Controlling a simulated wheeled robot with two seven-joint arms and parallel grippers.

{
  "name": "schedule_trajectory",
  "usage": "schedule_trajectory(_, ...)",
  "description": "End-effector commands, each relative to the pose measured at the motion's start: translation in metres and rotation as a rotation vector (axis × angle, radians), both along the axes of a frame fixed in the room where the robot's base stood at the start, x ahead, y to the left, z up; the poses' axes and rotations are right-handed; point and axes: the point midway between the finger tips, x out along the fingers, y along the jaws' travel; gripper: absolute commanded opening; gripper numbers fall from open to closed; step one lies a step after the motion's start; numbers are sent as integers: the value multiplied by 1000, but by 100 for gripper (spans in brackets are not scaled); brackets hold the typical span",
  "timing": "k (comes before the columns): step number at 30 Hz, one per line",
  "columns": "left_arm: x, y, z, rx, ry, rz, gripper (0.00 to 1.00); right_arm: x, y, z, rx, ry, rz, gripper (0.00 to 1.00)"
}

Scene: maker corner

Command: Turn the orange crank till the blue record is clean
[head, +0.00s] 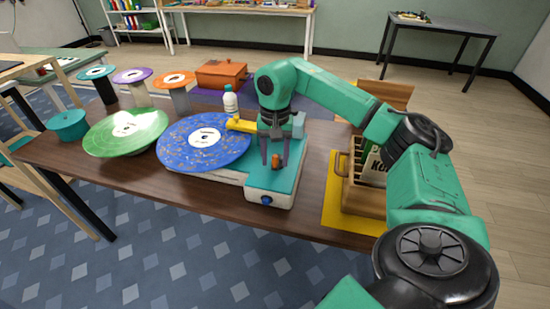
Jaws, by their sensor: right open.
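The blue record (195,148) lies flat on a teal and white machine (262,190) on the brown table. Its blue face carries many small light and brownish specks around a white label. A small orange knob (277,161), which looks like the crank's handle, stands on the machine's right part. My right gripper (276,152) points down over the machine, open, with its fingers on either side of the knob. I cannot tell whether they touch it. The rest of the crank is hidden or too small to make out. My left gripper is not in view.
A yellow arm (241,124) reaches over the record's edge near a white bottle (230,102). A green record (125,130) lies to the left. A wooden crate (361,195) stands on a yellow mat (331,212) at right. Behind are an orange-brown box (221,74) and small discs on stands.

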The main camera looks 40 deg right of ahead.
Motion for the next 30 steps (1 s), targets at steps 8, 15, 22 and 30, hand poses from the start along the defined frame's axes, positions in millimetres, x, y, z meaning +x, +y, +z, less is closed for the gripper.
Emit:
schedule_trajectory(8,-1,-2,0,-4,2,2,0,0,0,-3,0,0,-1,50)
schedule_trajectory(15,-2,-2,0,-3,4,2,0,0,0,-3,0,0,-1,0)
schedule_trajectory(22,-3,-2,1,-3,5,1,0,0,0,-2,0,0,-19,0)
schedule_trajectory(30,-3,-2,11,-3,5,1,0,4,2,0,-1,1,-130,0)
